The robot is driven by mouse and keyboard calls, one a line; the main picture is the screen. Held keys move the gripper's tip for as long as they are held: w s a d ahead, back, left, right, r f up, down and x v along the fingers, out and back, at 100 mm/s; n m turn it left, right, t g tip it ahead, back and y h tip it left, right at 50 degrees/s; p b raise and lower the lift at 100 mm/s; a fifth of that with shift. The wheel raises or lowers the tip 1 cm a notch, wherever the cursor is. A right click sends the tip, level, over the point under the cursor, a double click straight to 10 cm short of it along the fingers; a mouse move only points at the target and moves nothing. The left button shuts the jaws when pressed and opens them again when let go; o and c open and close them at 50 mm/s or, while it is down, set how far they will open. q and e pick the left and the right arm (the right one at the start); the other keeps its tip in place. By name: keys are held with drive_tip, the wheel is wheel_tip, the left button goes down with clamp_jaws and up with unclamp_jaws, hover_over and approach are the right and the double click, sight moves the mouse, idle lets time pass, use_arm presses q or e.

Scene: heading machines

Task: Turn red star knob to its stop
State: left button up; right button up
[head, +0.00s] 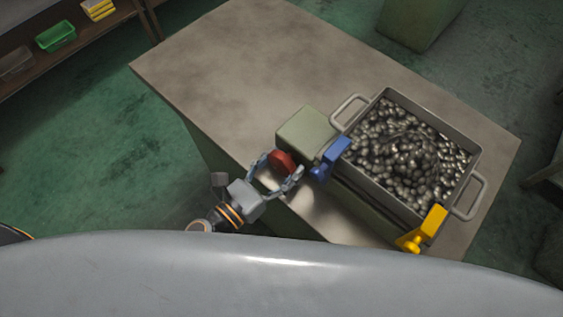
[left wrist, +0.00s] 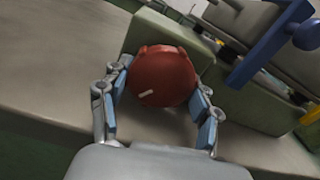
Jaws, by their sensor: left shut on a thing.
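The red star knob (head: 283,162) sits on the front side of a small grey-green box on the table. In the left wrist view the red knob (left wrist: 160,76) shows from its face, with a short pale mark on it pointing slightly up to the right. My left gripper (head: 279,171) is shut on the knob, with one finger on each side of it. In the left wrist view the blue-padded fingers (left wrist: 160,98) stand at the left and right of the knob. My right gripper is not in either view.
The grey-green box (head: 308,132) stands beside a metal bin (head: 378,97) full of shiny round parts. A blue lever (head: 336,152) is just right of the knob. A yellow lever (head: 432,222) is at the bin's near corner. The table's (head: 220,70) left part is clear.

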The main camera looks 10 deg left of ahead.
use_arm(q)
drive_tip(key=m+b, duration=0.2)
drive_tip(key=m, duration=0.1)
drive_tip(key=shift+w+a+m+b, duration=0.1)
drive_tip(key=shift+m+b, duration=0.65)
drive_tip(key=shift+m, duration=1.15)
drive_tip(key=shift+r, duration=0.1)
drive_tip(key=o, duration=1.2)
drive_tip(key=shift+c, duration=0.2)
